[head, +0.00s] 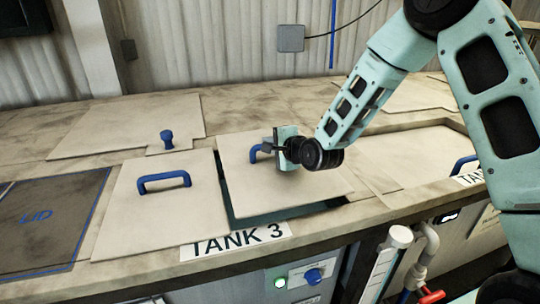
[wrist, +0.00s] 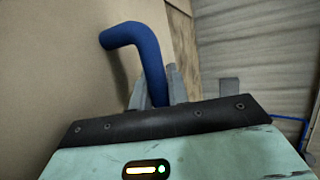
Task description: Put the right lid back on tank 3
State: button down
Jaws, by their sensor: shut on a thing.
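The right lid (head: 300,195) is a pale flat panel with a blue handle (head: 255,152), over the right half of tank 3. A dark gap (head: 290,212) shows along its front and left edges, so it is not flush with the opening. My gripper (head: 270,148) is shut on the lid's handle; the wrist view shows the blue handle (wrist: 150,65) between the fingers. The left lid (head: 158,210) with its blue handle lies flat to the left of the gap. The "TANK 3" label (head: 237,240) is on the front edge below.
A dark area marked LID (head: 40,218) with a blue outline lies at the far left. A pale panel with a blue knob (head: 166,139) lies behind. Another tank's lid (head: 410,155) lies to the right. Pipes and a red valve handle (head: 432,296) are below the front edge.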

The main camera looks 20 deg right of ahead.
aim_at(271, 157)
jog(key=shift+f+p, duration=0.55)
jog(key=shift+f, duration=1.3)
jog(key=shift+f, duration=0.2)
jog(key=c, duration=1.3)
grip_release()
jog(key=shift+c, duration=0.2)
